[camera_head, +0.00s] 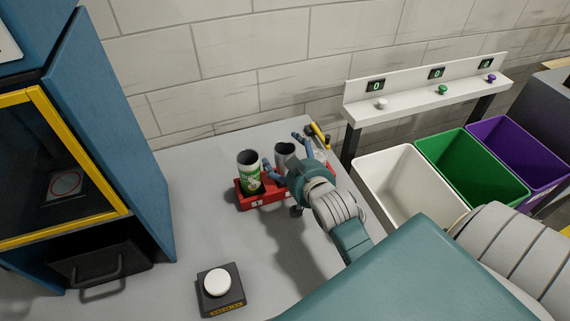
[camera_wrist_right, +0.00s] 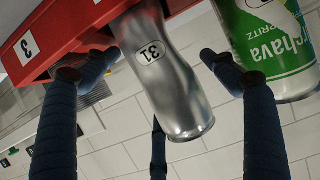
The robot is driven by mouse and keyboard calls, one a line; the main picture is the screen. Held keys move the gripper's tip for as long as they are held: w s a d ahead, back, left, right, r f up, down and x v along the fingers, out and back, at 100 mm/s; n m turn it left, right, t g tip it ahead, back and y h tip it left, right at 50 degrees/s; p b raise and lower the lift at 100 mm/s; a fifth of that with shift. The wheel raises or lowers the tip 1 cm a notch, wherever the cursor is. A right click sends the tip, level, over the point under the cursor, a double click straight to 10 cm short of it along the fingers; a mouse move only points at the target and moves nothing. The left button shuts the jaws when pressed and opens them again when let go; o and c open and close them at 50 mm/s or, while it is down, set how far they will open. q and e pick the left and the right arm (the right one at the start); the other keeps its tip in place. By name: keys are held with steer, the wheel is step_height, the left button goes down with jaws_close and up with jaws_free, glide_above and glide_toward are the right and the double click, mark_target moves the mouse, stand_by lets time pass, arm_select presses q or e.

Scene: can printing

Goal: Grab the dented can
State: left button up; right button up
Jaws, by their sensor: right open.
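The dented can is bare silver, with a pinched side and a "31" label; it stands in the red tray in the head view (camera_head: 284,149) and fills the middle of the right wrist view (camera_wrist_right: 172,85). My right gripper (camera_head: 285,152) is open at the can. In the right wrist view its fingers (camera_wrist_right: 162,62) are spread on either side of the can, with a third finger below it in the picture. Gaps show beside the can; no firm contact is visible. The gripper partly hides the can in the head view. My left gripper is not in view.
A green-and-white printed can (camera_head: 249,174) stands left of the dented can in the red tray (camera_head: 254,204), close to one finger. A white button (camera_head: 217,282) sits on the table front. White (camera_head: 397,208), green (camera_head: 465,185) and purple (camera_head: 530,165) bins stand right. A blue cabinet (camera_head: 125,130) stands left.

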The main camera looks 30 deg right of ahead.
steer(key=c, duration=0.9)
steer(key=shift+r, duration=0.1)
